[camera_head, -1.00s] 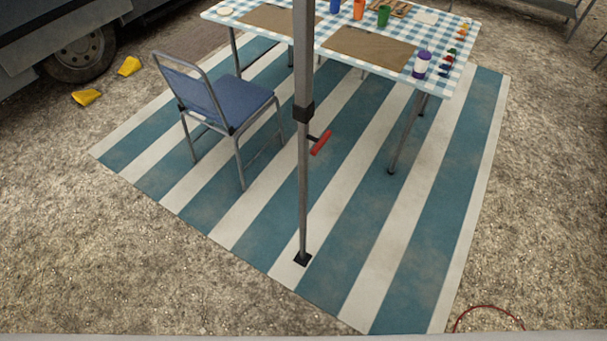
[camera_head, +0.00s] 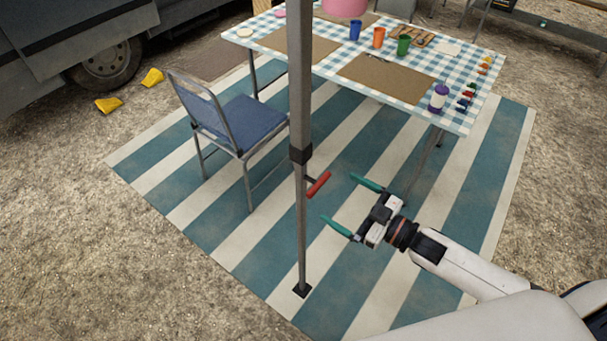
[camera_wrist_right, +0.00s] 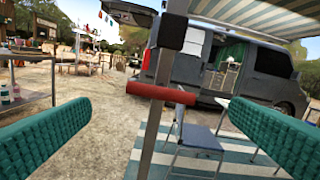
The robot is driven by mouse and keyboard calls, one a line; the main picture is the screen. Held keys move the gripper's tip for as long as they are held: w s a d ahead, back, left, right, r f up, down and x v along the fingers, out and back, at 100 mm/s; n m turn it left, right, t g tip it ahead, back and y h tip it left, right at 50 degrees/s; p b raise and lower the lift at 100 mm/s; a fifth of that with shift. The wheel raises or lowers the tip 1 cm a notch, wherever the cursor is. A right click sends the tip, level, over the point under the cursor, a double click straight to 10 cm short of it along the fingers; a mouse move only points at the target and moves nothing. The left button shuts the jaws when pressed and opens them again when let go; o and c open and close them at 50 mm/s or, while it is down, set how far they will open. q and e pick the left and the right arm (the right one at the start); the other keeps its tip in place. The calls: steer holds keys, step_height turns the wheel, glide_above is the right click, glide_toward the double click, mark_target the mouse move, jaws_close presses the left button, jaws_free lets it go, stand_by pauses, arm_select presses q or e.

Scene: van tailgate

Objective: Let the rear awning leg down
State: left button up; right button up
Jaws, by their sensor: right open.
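The awning leg (camera_head: 300,90) is a grey upright pole in the head view, its foot (camera_head: 302,289) on the striped mat. A dark collar (camera_head: 300,154) sits partway up it. A red crank-like handle (camera_head: 318,184) sticks out to the right just below the collar. My right gripper (camera_head: 346,200) is open and empty, to the right of the handle and apart from it, fingers pointing at the leg. In the right wrist view the red handle (camera_wrist_right: 147,91) lies across the leg (camera_wrist_right: 152,135), between the two green fingers and beyond them. My left gripper is not in view.
A blue folding chair (camera_head: 245,125) stands left of the leg. A table (camera_head: 280,55) with a checked cloth, cups and boards stands behind. The striped mat (camera_head: 260,230) is clear around the foot. A dark van (camera_head: 70,50) is at the far left.

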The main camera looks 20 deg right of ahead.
steer(key=p, duration=0.2)
glide_above(305, 205)
steer(key=shift+s+d, duration=0.25)
steer(key=shift+s, duration=0.2)
steer(key=c, duration=1.2)
step_height(305, 205, down, 12)
steer(key=b, duration=0.9)
steer(key=shift+f, duration=0.1)
steer(key=shift+c, duration=0.2)
